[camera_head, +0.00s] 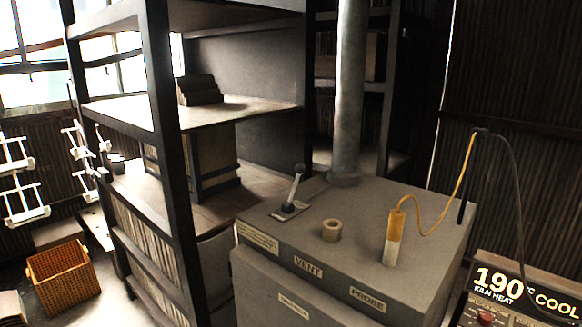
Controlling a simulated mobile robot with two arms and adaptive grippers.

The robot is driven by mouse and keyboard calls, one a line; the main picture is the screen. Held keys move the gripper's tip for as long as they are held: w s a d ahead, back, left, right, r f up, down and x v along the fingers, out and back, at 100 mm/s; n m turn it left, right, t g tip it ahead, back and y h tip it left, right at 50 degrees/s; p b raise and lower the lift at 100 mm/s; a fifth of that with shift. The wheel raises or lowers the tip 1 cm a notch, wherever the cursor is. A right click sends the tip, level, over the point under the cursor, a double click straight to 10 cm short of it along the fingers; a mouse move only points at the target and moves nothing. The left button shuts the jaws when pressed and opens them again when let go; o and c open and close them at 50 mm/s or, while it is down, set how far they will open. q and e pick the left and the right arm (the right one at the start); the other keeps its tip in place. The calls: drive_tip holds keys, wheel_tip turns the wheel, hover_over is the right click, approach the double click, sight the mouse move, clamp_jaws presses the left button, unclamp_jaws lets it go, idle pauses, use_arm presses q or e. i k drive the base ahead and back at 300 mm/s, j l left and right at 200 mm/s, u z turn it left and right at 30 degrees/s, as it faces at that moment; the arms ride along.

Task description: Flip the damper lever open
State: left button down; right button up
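The damper lever (294,187) stands on top of a grey metal box (360,205), near its back left corner. Nothing touches the lever. Neither of my grippers shows in the head view.
On the box top are a short tan ring (331,230) by the VENT label, a yellow-and-white probe (394,238) with a looping cord, and a metal pipe (348,95). A dark shelf rack (165,120), orange basket (63,277) and panel reading "190 KILN HEAT" (500,290) surround it.

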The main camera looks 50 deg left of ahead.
sight(287, 207)
drive_tip(key=u, duration=1.6)
drive_tip(key=l+z, duration=0.1)
drive_tip(key=l, duration=0.2)
